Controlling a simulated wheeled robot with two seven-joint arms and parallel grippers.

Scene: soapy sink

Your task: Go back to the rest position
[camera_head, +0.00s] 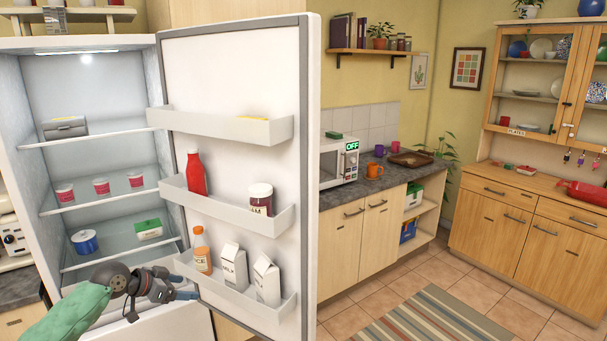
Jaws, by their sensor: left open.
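My left gripper (186,285) is open at the lower left, with its arm in a green sleeve coming in from the left. It is in front of the lower part of the open fridge (100,190), close to the lowest door shelf. I see nothing between its fingers. The fridge door (235,75) stands wide open to the right. My right gripper is not in view.
The door shelves hold a red bottle (195,174), a jam jar (261,198), a juice bottle (201,251) and two milk cartons (234,266). A counter with a microwave (338,160) stands behind the door. The tiled floor around the striped rug (430,318) is clear.

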